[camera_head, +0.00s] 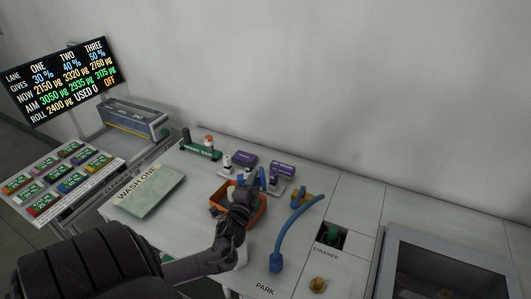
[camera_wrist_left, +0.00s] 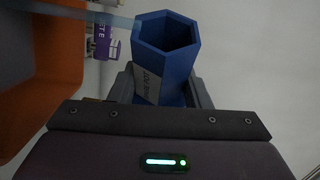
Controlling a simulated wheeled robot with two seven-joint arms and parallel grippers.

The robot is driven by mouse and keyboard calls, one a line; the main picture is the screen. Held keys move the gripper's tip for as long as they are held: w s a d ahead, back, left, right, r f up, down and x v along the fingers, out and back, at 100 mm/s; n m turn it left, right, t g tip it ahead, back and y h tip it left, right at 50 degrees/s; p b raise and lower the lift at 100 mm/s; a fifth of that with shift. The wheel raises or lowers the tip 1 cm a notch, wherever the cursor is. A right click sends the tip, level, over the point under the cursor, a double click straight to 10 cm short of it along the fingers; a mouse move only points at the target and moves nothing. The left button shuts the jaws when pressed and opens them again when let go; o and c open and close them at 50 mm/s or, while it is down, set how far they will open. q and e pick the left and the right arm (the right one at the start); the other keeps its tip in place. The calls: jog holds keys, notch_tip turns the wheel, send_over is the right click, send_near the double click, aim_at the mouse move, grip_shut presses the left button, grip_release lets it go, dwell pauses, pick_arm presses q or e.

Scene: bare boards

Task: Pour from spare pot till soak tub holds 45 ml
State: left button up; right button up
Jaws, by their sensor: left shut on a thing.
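My left gripper (camera_head: 246,190) is shut on a blue six-sided pot (camera_head: 262,178). The wrist view shows the pot (camera_wrist_left: 168,45) between the jaws, with a white label partly hidden but ending in "POT". Its open mouth shows, and the pot looks tilted. A pale blue see-through streak (camera_wrist_left: 85,14) runs left from its rim and looks like liquid. An orange tub (camera_head: 261,212) lies under and around the gripper, partly hidden by it; its wall also fills the left of the wrist view (camera_wrist_left: 35,90). Its label and liquid level cannot be read. My right gripper is out of view.
A blue hose (camera_head: 292,232) lies right of the tub. Purple-labelled blocks (camera_head: 281,170) and a green rack (camera_head: 201,150) stand behind. A "WASH ONE" board (camera_head: 148,192) is left, a strainer recess (camera_head: 331,236) right. A display (camera_head: 62,80) shows lane readings in percent and µg.

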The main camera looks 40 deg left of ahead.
aim_at(265, 189)
pick_arm(q)
jog(key=shift+r, duration=0.1)
jog(key=shift+r, duration=0.1)
jog(key=shift+w+d+m+p, duration=0.1)
jog(key=shift+w+m+p, duration=0.05)
jog(key=shift+m+p, duration=0.85)
jog(key=shift+w+d+f+m+g, duration=0.1)
jog(key=shift+f+m+g, duration=0.3)
jog(key=shift+m+g, duration=0.15)
jog(key=m, duration=0.1)
jog(key=w+m+g, duration=0.1)
jog(key=m, duration=0.1)
jog(key=d+m+g, duration=0.1)
jog(key=shift+w+f+m, duration=0.15)
jog(key=shift+f+m, duration=0.1)
jog(key=shift+f, duration=0.05)
jog(key=m+g, duration=0.1)
jog(key=w+d+f+m+g, duration=0.1)
jog(key=m, duration=0.1)
jog(key=shift+y, duration=0.3)
jog(key=shift+w+d+r+m+g+y, duration=0.2)
jog(key=shift+r+m+g+y, duration=0.35)
jog(key=shift+m, duration=0.6)
jog(key=shift+w+d+r+m+g+y, duration=0.15)
jog(key=shift+r+m+g+y, duration=0.2)
jog(key=shift+r+m+g, duration=0.55)
